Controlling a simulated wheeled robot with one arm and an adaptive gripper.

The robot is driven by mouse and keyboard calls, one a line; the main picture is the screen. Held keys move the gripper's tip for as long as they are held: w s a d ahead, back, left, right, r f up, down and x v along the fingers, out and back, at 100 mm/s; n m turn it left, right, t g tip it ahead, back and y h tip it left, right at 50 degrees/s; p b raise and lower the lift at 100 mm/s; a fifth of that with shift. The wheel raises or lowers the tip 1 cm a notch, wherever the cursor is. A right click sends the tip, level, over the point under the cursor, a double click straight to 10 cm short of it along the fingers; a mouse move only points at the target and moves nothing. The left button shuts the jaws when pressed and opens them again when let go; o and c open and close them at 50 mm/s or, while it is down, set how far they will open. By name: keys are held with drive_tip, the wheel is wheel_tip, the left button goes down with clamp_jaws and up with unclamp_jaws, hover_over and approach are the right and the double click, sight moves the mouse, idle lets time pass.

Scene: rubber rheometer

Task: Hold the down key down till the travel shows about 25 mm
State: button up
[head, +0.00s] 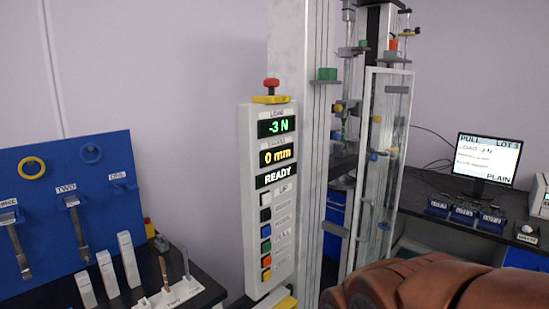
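The control panel (244,205) stands upright on the left side of the tall machine frame. A status display (277,176) reads READY. A column of coloured keys runs below. The top key (265,199) is pale, beside a label that looks like UP. A black key (265,214) sits just under it; its label is too small to read. My gripper's fingers do not show; a copper-brown part of my arm fills the bottom right.
A red stop button (271,83) tops the panel. A clear guard door (382,160) stands open to the right. A blue tool board (70,200) and dark bench are at left. A monitor (487,159) and blue trays (463,214) are on the right bench.

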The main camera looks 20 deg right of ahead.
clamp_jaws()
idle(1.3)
